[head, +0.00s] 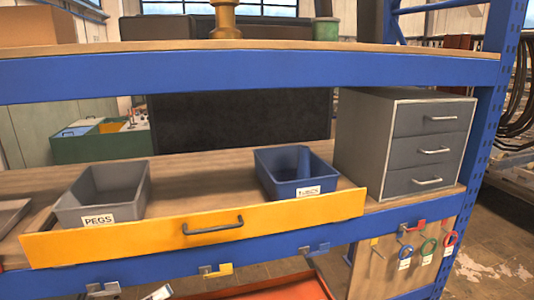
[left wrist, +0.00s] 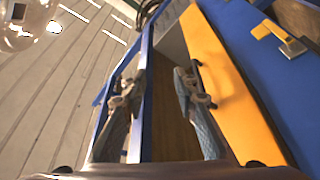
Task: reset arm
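My left gripper (left wrist: 157,92) shows in the left wrist view with its two fingers spread apart and nothing between them. Its right finger is close to the dark handle (left wrist: 199,78) of the yellow drawer front (left wrist: 230,85); I cannot tell whether they touch. In the head view the yellow drawer front (head: 130,238) stands out from the blue shelf, with its handle (head: 212,228) in the middle. I cannot make out either gripper clearly in the head view. My right gripper is not seen.
A grey bin (head: 110,205) labelled PEGS and a blue bin (head: 285,188) stand behind the yellow front. A grey drawer cabinet (head: 355,145) stands at the right. Hooks (head: 215,270) stick out along the lower blue beam, and a pegboard (head: 385,265) holds coloured rings.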

